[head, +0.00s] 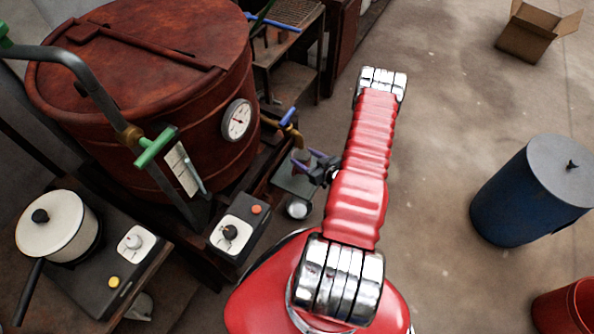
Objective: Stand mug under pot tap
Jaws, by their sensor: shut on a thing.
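My gripper (312,165) has dark purplish fingers and sits just left of my red arm, low beside the big vat. It is shut on a small grey-brown thing (302,157), which looks like the mug. Most of it is hidden by the fingers and its lean is hard to tell. A brass tap (291,128) with a blue handle (288,116) comes out at the lower right of the rust-red vat (140,85). The held thing is just below the tap in the picture; whether it is straight under the outlet I cannot tell.
A dark stand (295,184) with a silver ball-like part (297,208) is under my gripper. A control box (240,226) and a white saucepan (57,225) on a hotplate are at left. A blue drum (520,200) stands at right; the floor between is clear.

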